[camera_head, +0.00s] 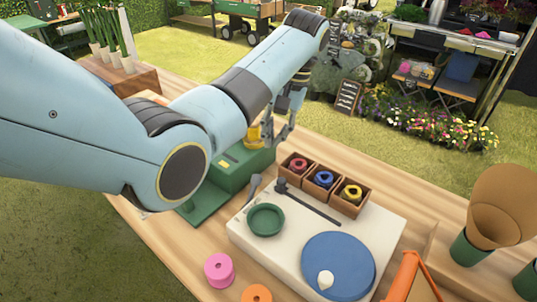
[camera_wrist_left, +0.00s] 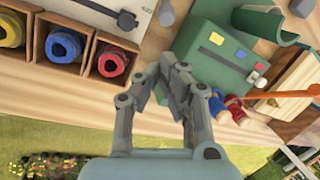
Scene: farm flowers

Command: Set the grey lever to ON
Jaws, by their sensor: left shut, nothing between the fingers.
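My left gripper (camera_head: 272,138) hangs past the far side of the green box (camera_head: 240,168) in the head view. Its fingers (camera_wrist_left: 172,75) are shut and empty beside the box in the wrist view. A grey handle-like piece (camera_head: 253,186) stands between the box and the white board. No ON label is legible. My right gripper is not in view.
The white board (camera_head: 393,228) bears a green dish (camera_head: 265,219), a blue disc (camera_head: 338,265) and a dark bar. Three wooden boxes with red, blue and yellow spools (camera_head: 352,192) line its far side. Red and blue pieces (camera_wrist_left: 235,108) lie near the fingers. My left arm hides much of the table.

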